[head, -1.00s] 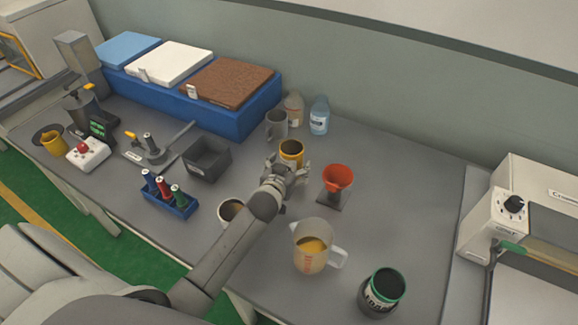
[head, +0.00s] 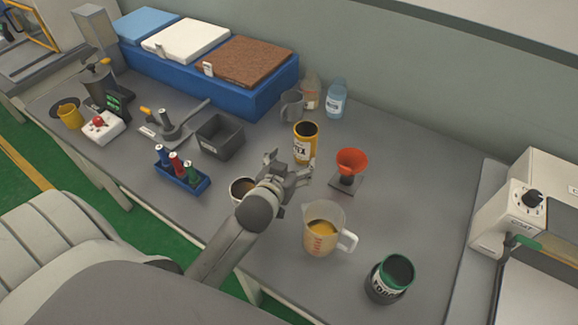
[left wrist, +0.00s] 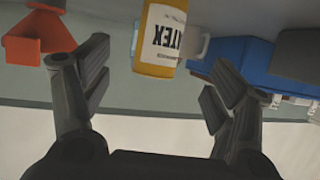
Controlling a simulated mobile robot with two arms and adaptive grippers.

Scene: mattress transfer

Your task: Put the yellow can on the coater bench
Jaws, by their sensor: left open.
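The yellow can (head: 305,146), with a dark open top and a white label, stands upright on the grey table. It also shows, upside down, in the left wrist view (left wrist: 160,40), ahead of and between my fingers. My left gripper (head: 288,168) is open and empty on the near side of the can, apart from it. Its spread fingers (left wrist: 162,78) frame the can in the left wrist view. The coater bench (head: 472,195) is at the right, with a white coater unit (head: 498,222) with a black knob on it. My right gripper is not in view.
An orange funnel on a stand (head: 351,162) is just right of the can. A measuring jug (head: 322,235) and a green-rimmed dark can (head: 388,280) stand nearer. A white cup (head: 241,190) is by my forearm, and a grey mug (head: 291,104) is behind the can.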

